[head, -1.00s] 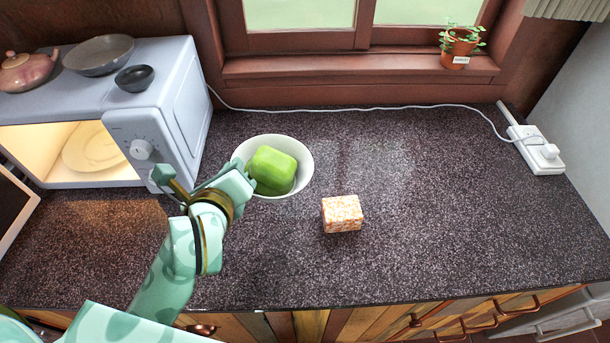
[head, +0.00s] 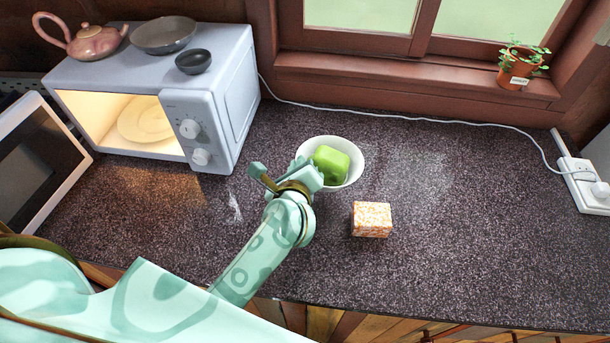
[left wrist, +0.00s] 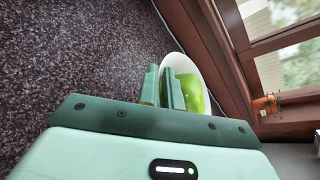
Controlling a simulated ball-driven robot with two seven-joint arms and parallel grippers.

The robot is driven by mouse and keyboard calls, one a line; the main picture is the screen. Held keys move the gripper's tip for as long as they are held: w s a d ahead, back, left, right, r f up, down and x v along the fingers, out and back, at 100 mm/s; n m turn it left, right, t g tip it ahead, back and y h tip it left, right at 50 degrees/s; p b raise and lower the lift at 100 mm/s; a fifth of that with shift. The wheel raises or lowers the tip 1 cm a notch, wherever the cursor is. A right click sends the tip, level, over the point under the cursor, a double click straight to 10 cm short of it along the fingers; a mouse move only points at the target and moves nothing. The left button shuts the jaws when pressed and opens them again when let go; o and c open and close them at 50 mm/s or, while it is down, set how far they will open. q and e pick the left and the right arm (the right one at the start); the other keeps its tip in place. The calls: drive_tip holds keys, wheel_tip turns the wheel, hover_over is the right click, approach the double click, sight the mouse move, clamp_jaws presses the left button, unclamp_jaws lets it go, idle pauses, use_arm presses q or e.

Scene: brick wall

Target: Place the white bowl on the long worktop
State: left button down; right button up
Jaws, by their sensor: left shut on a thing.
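My right gripper is in neither view.
An orange and white patterned box (head: 371,219) stands right of my left gripper. An open, lit microwave (head: 235,95) stands at the left. A white cable (head: 400,116) runs along the back to a socket strip (head: 585,185). The right part of the worktop is clear.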

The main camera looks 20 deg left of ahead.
use_arm(q)
drive_tip(key=w+f, duration=0.1)
drive_tip(key=f, duration=0.1)
drive_tip(key=w+f, duration=0.1)
drive_tip(key=shift+w+d+b, duration=0.25)
drive_tip(key=shift+w+b, duration=0.05)
drive_tip(key=shift+b, duration=0.05)
wheel_tip(320, 180, down, 2)
drive_tip(key=shift+w+f+b, duration=0.1)
drive_tip(key=shift+f+b, duration=0.15)
drive_tip(key=shift+b, duration=0.05)
drive_tip(key=shift+f, duration=0.3)
drive_tip(key=shift+f, duration=0.1)
drive_tip(key=c, duration=1.6)
unclamp_jaws()
